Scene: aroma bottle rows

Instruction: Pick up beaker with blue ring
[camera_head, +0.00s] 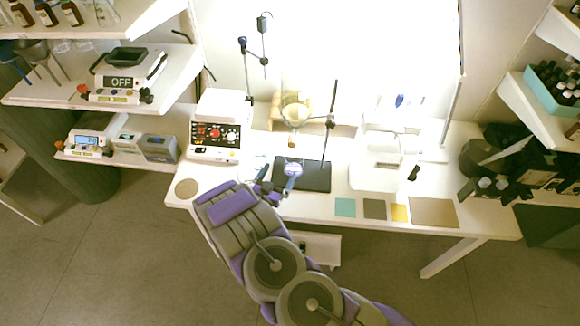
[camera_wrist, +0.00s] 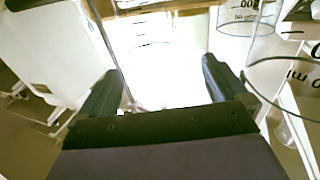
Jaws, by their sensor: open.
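My gripper (camera_wrist: 160,82) is open in the wrist view, with its two dark fingers wide apart and nothing held between them. A clear glass vessel with dark markings (camera_wrist: 152,30) shows faintly beyond the gap, washed out by glare. Another marked clear beaker (camera_wrist: 238,20) stands beyond the right finger. In the head view my gripper (camera_head: 268,187) is at the table's front edge, close to a clear glass vessel with a bluish rim (camera_head: 258,165). Glare and size keep me from telling which beaker has the blue ring.
A black stand base (camera_head: 318,177) with a rod lies right of the gripper, with a round bluish-white item (camera_head: 293,169) on it. A white apparatus (camera_head: 375,176) stands at the right. Flat coloured squares (camera_head: 345,207) lie along the front edge.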

